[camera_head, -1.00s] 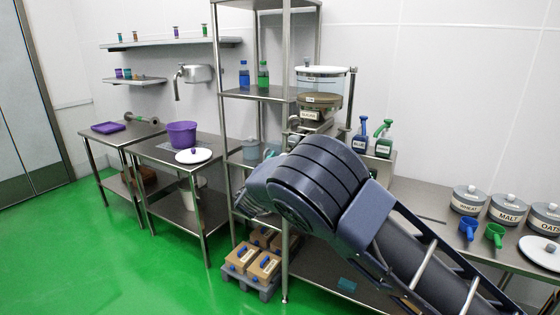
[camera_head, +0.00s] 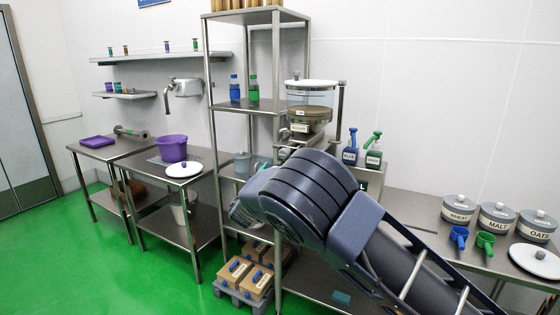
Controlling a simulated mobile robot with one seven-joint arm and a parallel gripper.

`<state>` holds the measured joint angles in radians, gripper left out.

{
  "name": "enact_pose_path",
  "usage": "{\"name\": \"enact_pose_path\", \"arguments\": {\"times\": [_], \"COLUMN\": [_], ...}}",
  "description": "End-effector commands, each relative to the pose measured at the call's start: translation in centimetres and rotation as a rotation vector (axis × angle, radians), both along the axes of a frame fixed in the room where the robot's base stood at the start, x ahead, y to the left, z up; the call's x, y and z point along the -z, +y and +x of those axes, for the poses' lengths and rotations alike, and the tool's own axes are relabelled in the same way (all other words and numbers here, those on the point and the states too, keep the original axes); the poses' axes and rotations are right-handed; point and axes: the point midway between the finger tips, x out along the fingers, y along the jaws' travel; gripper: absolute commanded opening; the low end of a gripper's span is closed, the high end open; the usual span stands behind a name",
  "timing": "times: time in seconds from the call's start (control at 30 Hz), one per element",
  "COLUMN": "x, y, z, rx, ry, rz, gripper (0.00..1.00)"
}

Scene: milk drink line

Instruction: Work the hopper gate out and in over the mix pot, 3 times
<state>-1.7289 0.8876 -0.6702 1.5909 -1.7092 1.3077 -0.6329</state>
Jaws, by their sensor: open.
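The hopper (camera_head: 310,98) is a clear, lidded container with brown contents, standing behind the steel rack on the right. Below it are a label reading SUGAR and a metal outlet part (camera_head: 297,139), where the gate seems to be; its position is too small to tell. The mix pot is not clearly seen; the area under the outlet is hidden by my dark arm. My gripper (camera_head: 242,212) shows only partly at the left end of my arm, open, in front of the rack and well below and left of the hopper. Nothing is seen in it.
A steel rack (camera_head: 212,70) stands left of the hopper. Blue and green spray bottles (camera_head: 350,152) stand right of it. Lidded tins (camera_head: 459,208) and scoops sit on the right bench. A purple bucket (camera_head: 172,148) is on the left table. Green floor at left is clear.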

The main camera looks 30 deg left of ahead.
Motion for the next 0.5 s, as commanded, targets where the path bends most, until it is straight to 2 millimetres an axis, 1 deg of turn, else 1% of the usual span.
{"name": "enact_pose_path", "arguments": {"times": [0.03,0.3,0.5], "x": [-0.3,-2.1,-3.1], "y": [-0.1,0.0,0.0], "z": [0.8,5.0,7.5], "rx": [0.003,0.001,0.001], "ry": [-0.002,-0.002,-0.002], "rz": [0.001,0.001,0.001], "gripper": [0.59,0.59,0.59]}}
